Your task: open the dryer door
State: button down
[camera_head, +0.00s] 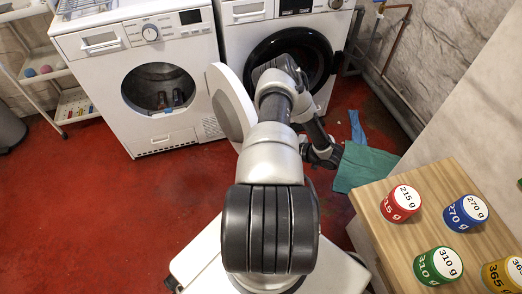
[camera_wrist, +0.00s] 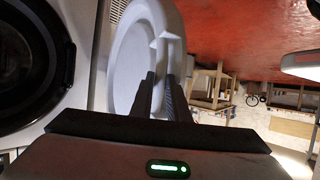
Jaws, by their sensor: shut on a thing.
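The dryer (camera_head: 90,48) is the white machine on the left in the head view. Its round opening (camera_head: 150,75) is uncovered and a few dark items lie inside. The round white dryer door (camera_head: 230,105) stands swung out from the dryer's right side, seen nearly edge-on beside my arm. In the wrist view the door (camera_wrist: 125,60) fills the upper middle. My gripper (camera_wrist: 161,80) is shut on the door at its rim near the handle part. In the head view my arm hides the grip and part of the door.
A washing machine (camera_head: 240,42) with a dark round door (camera_head: 320,60) stands to the right, close behind my arm. A wooden table (camera_head: 385,228) with several coloured cans is at the right. A green cloth (camera_head: 365,168) lies on the floor. Red floor is clear at left.

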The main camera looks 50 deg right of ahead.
jog(key=shift+w+d+r, duration=0.15)
jog(key=shift+w, duration=0.4)
jog(key=shift+w+d+r, duration=0.1)
jog(key=shift+w+d, duration=0.05)
jog(key=shift+w, duration=0.35)
jog(key=c, duration=1.7)
grip_release()
jog(key=shift+w, duration=0.15)
jog(key=p+v, duration=0.1)
jog(key=v, duration=0.5)
jog(key=p+v, duration=0.1)
jog(key=v, duration=0.5)
jog(key=f+p+v, duration=0.1)
jog(key=p+v, duration=0.1)
jog(key=v, duration=0.4)
jog(key=shift+s+a, duration=0.2)
jog(key=shift+s, duration=0.25)
